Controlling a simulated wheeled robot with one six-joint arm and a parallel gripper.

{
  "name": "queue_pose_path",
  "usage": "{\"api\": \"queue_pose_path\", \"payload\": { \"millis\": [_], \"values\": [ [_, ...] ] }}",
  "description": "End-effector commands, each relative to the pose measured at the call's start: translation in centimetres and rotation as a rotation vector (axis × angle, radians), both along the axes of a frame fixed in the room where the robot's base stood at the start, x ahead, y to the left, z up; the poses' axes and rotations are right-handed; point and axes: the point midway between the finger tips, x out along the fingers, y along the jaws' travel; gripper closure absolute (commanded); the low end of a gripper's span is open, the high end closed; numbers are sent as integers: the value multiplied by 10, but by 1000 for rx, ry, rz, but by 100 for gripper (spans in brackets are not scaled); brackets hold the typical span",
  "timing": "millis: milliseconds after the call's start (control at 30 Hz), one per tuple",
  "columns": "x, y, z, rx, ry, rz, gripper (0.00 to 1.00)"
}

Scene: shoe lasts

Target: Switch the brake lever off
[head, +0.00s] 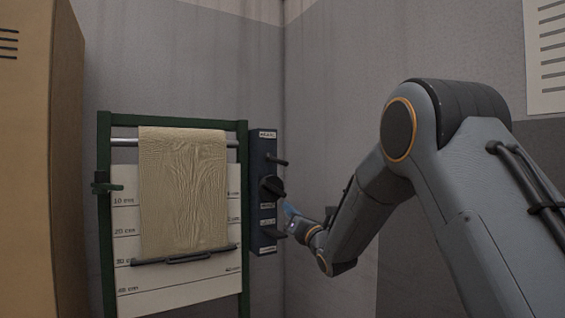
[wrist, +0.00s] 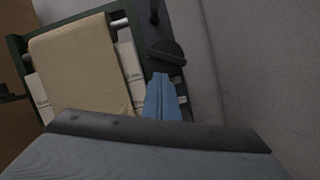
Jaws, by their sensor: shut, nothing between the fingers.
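A dark control box (head: 262,215) is fixed at the right post of a green frame. A thin lever (head: 280,161) sticks out near its top, a round dark knob (head: 271,188) sits at mid-height, and a lower lever (head: 272,232) is near the bottom. The labels are too small to read, so I cannot tell which is the brake lever. My gripper (head: 290,209) is shut and empty, close in front of the box, below the knob. In the wrist view its blue fingers (wrist: 161,92) point at the knob (wrist: 166,57); contact is unclear.
The green frame (head: 104,160) holds a tan leather sheet (head: 183,190) over a metal rail, before a white marked board (head: 128,270). A tan cabinet (head: 45,180) stands at left. Grey walls (head: 335,80) close the corner behind. A lined sheet (head: 545,55) hangs at right.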

Motion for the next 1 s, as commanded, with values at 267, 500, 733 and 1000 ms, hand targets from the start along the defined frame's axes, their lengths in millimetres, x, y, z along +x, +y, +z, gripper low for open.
{"api": "queue_pose_path", "payload": {
  "millis": [267, 500, 733, 1000],
  "values": [
    [3, -12, 33, -117, -209, -37, 100],
    [3, -11, 33, -118, -211, -38, 100],
    [12, -5, 38, -117, -210, -36, 100],
    [49, 17, 58, -116, -210, -37, 100]
  ]
}}
